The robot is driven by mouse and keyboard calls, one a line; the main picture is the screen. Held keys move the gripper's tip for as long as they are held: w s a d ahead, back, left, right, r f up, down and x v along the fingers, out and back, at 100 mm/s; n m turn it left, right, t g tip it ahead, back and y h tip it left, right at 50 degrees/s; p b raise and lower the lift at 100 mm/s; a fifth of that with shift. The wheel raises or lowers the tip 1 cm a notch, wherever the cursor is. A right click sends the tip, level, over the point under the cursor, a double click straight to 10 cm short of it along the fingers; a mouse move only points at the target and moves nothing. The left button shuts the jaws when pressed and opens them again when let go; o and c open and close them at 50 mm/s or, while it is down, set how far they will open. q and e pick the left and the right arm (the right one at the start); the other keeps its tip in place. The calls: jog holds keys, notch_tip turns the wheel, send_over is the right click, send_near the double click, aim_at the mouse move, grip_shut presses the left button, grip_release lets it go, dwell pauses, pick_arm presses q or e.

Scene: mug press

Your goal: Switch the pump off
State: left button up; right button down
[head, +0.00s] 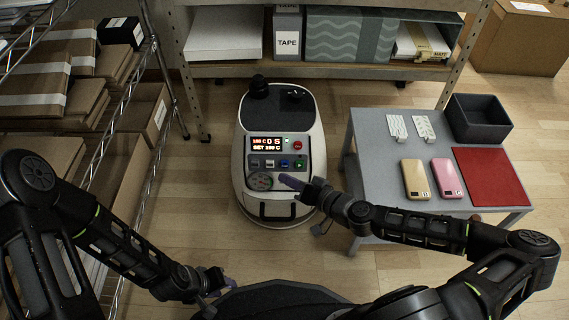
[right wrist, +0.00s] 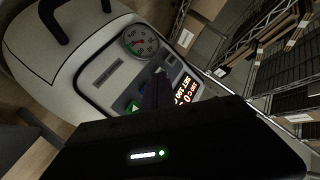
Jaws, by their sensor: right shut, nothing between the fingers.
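The white press machine (head: 282,122) stands on the floor in the middle of the head view. Its dark panel has a lit display (head: 266,144), a red button (head: 298,146), a row of small buttons including a blue one (head: 284,163) and a green one (head: 300,163), and a round gauge (head: 262,182). No pump label is readable. My right gripper (head: 286,181) is shut and empty, just in front of the panel's lower right. In the right wrist view its fingers (right wrist: 158,92) cover part of the panel, beside the green button (right wrist: 133,106); contact cannot be told. My left gripper (head: 224,286) is low, away from the machine.
Shelves with boxes stand at the left and back. Floor is clear left of the machine.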

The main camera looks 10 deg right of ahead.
jog(key=s, duration=0.2)
jog(key=s+a+r, duration=0.1)
jog(key=shift+s+p, duration=0.35)
dwell(1.8)
